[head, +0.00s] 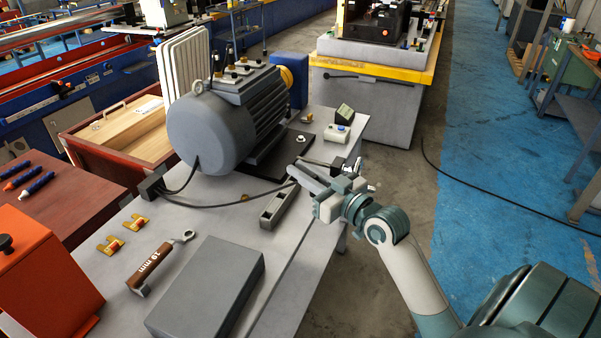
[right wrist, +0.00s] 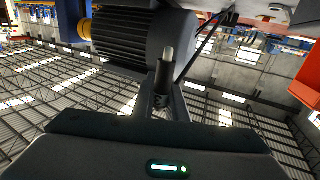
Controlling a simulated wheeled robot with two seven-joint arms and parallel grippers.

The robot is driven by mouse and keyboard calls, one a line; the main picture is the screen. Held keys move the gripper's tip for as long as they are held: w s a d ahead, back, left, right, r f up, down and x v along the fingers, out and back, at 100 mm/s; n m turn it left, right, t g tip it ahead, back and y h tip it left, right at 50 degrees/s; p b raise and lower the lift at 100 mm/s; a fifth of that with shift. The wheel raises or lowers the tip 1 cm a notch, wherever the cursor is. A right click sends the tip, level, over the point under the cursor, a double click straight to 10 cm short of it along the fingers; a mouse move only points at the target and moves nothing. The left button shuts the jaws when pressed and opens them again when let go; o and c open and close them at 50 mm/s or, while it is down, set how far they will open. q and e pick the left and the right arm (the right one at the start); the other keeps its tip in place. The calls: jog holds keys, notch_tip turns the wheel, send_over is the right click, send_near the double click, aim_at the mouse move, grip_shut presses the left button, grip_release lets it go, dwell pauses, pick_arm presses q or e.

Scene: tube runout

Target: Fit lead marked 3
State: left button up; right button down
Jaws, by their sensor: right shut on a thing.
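My right gripper (head: 309,177) is beside the right end of the grey motor (head: 215,130), above the bench edge. In the right wrist view, my right gripper (right wrist: 162,98) is shut on a dark cylinder with a pale rod tip (right wrist: 167,55). A black lead (head: 235,206) runs from a small black box (head: 151,187) towards the gripper. Whether it joins the held piece is not clear, and I cannot read any number on it. The motor's top carries brass terminal posts (head: 240,62). The left gripper is not in view.
An orange box (head: 45,280) stands at left.

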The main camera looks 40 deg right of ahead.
jog(key=c, duration=2.4)
grip_release()
jog(key=shift+c, duration=0.2)
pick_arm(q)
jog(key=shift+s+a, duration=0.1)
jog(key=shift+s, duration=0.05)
pick_arm(e)
grip_shut()
jog(key=shift+a, duration=0.1)
